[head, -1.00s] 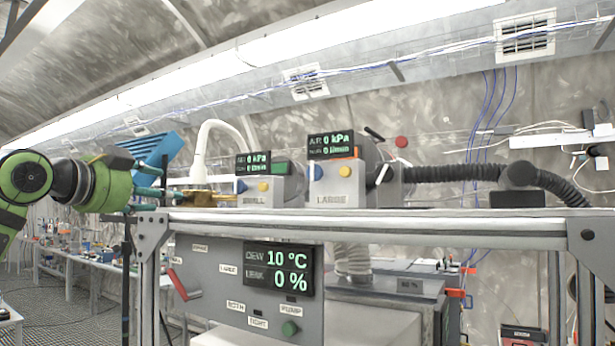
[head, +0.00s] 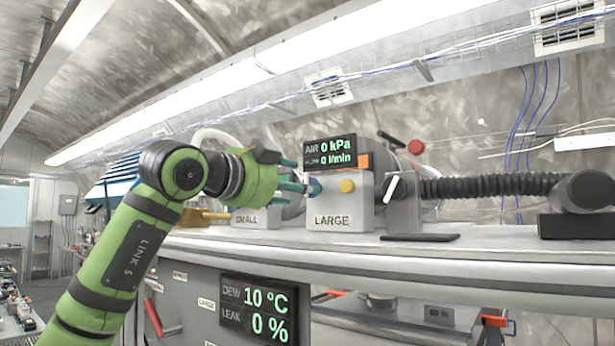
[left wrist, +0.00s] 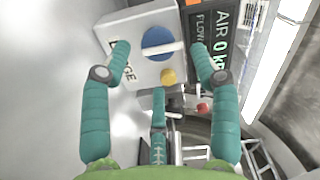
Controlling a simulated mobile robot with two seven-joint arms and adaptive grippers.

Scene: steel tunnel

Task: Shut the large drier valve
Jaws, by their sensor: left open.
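The grey box marked LARGE (head: 338,206) stands on the bench shelf with a blue round knob (head: 314,187) and a yellow button (head: 347,186) on its front. In the left wrist view the blue knob (left wrist: 158,42) faces me with a pale bar across it. My left gripper (head: 299,175) is open at the box front, its teal fingers partly hiding the knob in the head view. In the left wrist view my open gripper (left wrist: 160,50) has fingers on both sides of the knob, apart from it. Contact cannot be told. My right gripper is not in view.
The LARGE display (head: 330,151) above the box reads 0 kPa and 0 l/min. The SMALL box (head: 250,218) stands left, partly behind my arm. A black hose (head: 490,186) runs right. Below hangs a panel display (head: 254,309) with 10 °C and 0 %; a red lever (head: 153,318) is left of it.

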